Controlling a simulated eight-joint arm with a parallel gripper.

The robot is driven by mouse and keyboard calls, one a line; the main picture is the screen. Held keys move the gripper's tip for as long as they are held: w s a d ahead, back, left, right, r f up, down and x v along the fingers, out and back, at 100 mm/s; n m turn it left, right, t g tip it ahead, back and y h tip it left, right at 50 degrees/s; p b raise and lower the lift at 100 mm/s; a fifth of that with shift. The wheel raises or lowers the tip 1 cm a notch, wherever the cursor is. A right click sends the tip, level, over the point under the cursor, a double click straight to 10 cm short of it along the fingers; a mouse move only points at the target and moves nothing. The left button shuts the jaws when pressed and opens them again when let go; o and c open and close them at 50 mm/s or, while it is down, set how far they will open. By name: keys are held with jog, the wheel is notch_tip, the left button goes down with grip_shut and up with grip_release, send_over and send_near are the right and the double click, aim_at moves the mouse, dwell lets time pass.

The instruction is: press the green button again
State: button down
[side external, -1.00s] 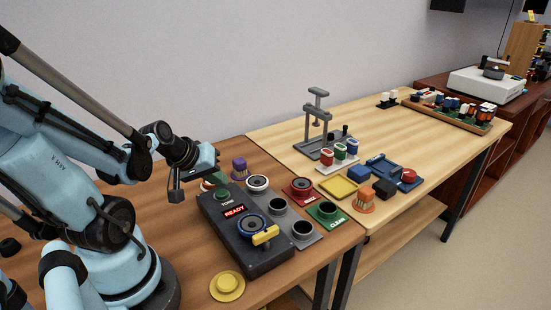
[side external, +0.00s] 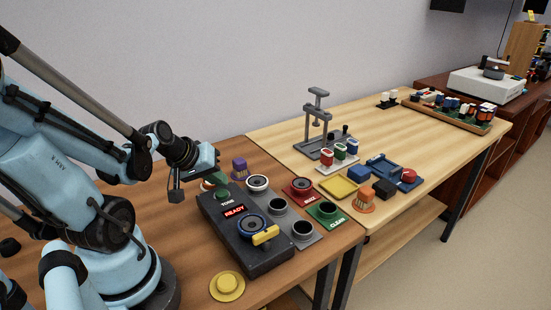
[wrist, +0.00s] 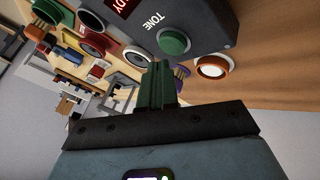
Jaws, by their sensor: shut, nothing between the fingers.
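The green button (side external: 222,196) sits on the far left corner of a dark console (side external: 238,262), above the word TONE and a red READY display (side external: 234,211). The wrist view also shows the green button (wrist: 173,41), just beyond my fingertips and slightly to their right. My gripper (side external: 212,184) is by the console's far left corner, near the button. In the wrist view, the green fingers of my gripper (wrist: 159,66) are together and empty. A small gap shows between fingertips and button there, though I cannot tell the height.
An orange-rimmed round piece with a white top (wrist: 212,67) is beside the console, close to my fingers. The console carries a blue-ringed dial (side external: 252,226) and a yellow handle (side external: 265,236). Red (side external: 299,189) and green CLEAR (side external: 326,212) pads lie to the right.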

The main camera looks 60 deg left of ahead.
aim_at(219, 193)
jog(key=shift+f, duration=0.2)
dwell(0.5)
jog(key=shift+f, duration=0.25)
jog(key=shift+f, duration=0.45)
dwell(0.7)
dwell(0.3)
jog(key=shift+r, duration=0.9)
jog(key=shift+r, duration=0.1)
jog(key=shift+r, duration=2.4)
